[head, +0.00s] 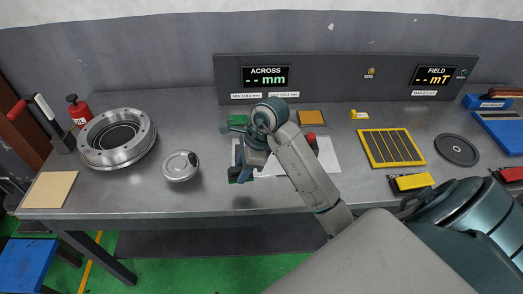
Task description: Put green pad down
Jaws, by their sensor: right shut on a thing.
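My right gripper (242,172) reaches over the bench left of its middle, pointing down, and is shut on a small green pad (234,176). The pad is mostly hidden by the fingers, and a dark shadow lies on the bench below it, so it looks held above the surface. My left gripper is not in view.
A white sheet (327,158) lies partly under my arm, with a red item (311,137) there. A round metal lid (180,166) and a flanged ring (142,134) stand left. A yellow slotted tray (391,148) lies right. The front bench strip is clear.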

